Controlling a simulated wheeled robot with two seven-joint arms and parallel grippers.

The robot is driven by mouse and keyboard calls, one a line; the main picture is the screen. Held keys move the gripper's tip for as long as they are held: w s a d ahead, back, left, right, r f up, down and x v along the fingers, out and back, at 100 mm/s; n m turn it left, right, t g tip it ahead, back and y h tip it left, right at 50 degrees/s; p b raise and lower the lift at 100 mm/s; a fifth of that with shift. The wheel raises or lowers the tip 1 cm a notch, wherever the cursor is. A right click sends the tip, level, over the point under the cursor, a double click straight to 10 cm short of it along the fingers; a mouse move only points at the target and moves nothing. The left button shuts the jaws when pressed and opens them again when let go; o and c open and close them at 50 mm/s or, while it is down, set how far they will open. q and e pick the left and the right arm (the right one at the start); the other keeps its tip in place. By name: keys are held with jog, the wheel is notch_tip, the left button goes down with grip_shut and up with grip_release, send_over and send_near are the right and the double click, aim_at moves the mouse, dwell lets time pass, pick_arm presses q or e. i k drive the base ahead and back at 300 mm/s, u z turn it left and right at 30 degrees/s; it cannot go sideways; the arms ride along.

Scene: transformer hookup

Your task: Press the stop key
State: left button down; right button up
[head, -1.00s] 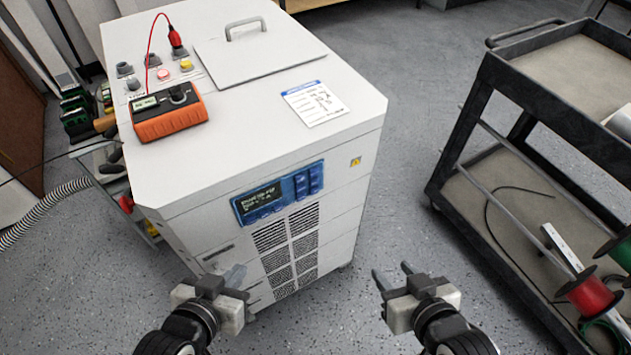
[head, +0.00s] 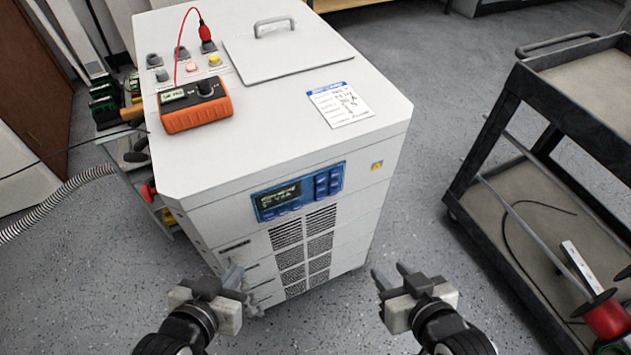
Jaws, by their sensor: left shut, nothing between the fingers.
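A blue control panel (head: 298,191) with a dark display and several small blue keys sits on the upper front of a white cabinet (head: 230,225). The keys (head: 328,183) stand right of the display, with more below it. Their labels are too small to read, so I cannot tell which is the stop key. My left gripper (head: 236,275) is shut and empty, low in front of the cabinet, below and left of the panel. My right gripper (head: 389,271) has its fingers apart and is empty, below and right of the panel. Neither gripper covers the panel.
On the cabinet top are an orange meter (head: 195,106), a red plug (head: 206,34) with a red lead, a paper tag (head: 340,104) and a handled lid (head: 287,57). A dark cart (head: 580,90) stands right. A ribbed hose (head: 60,198) lies left. Floor between cabinet and cart is clear.

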aim_at(335, 181)
jog(key=u, duration=1.7)
jog(key=k, duration=1.25)
jog(key=z, duration=1.95)
jog(key=i, duration=0.55)
